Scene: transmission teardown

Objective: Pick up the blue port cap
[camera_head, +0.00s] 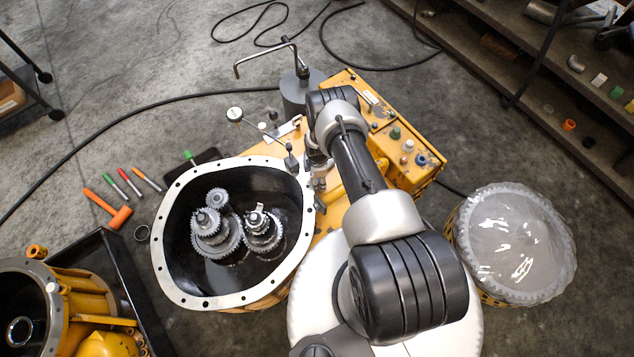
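The blue port cap (421,160) sits on the top of the yellow housing, near its right corner. A white cap (407,145) and a green cap (395,133) stand close beside it in a row. My gripper (319,196) is partly hidden by my own arm, near the right rim of the open transmission case. It is well to the left of the blue cap and apart from it. Its fingers are too small and covered to show whether they are open or shut.
The open transmission case (171,270) holds gear stacks. A dial gauge (234,114) and a grey cylinder with a bent handle (303,90) stand behind my gripper. A plastic-covered round part (515,240) stands at right. Black cables cross the floor.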

